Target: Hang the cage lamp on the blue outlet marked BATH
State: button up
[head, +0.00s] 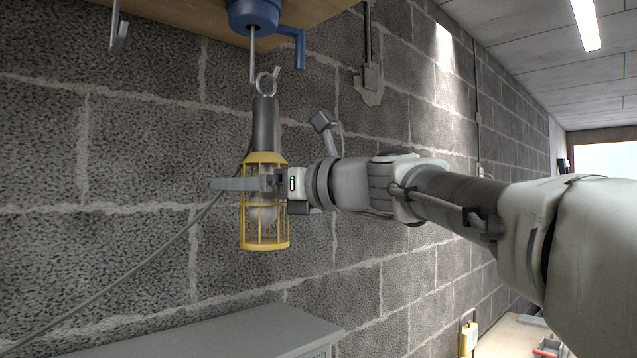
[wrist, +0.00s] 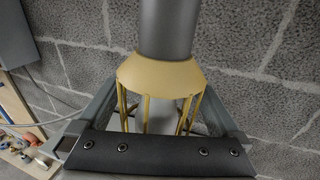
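The cage lamp (head: 266,125) hangs upright in mid-air, with a dark grey handle, a yellow wire cage around a bulb and an open metal hook on top. My gripper (head: 246,184) reaches in from the right and is shut around the upper cage. In the wrist view the fingers flank the yellow collar of the lamp (wrist: 160,76). The blue outlet (head: 254,12) is under the wooden board, with a thin metal rod hanging down and a blue side arm. The lamp's hook is at the rod's lower end; I cannot tell whether they are engaged. No BATH marking is readable.
A wooden board (head: 180,14) is overhead, with another metal hook (head: 119,36) at the upper left. A block wall (head: 140,130) stands close behind. The lamp's grey cable (head: 120,274) runs down left. A grey cabinet top (head: 200,338) lies below the lamp.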

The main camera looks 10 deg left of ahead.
jog(key=shift+r, duration=0.1)
jog(key=b+v, duration=0.2)
jog(key=v, duration=1.6)
jog(key=s+d+f+n+h, duration=0.25)
jog(key=f+n+h, duration=0.2)
jog(key=f, duration=0.65)
jog(key=s+d+f+n+h, duration=0.1)
jog(key=s+f+n+h, duration=0.3)
jog(key=f, duration=0.8)
jog(key=s+d+f+n+g+h, duration=0.1)
jog(key=s+d+f+n+h, duration=0.3)
jog(key=f+n, duration=0.3)
jog(key=s+d+f+n+g+h, duration=0.1)
jog(key=s+d+f+n+h, duration=0.3)
jog(key=f, duration=0.7)
jog(key=d+n, duration=0.2)
jog(key=n, duration=0.1)
jog(key=shift+d, duration=0.3)
jog(key=shift+n, duration=0.25)
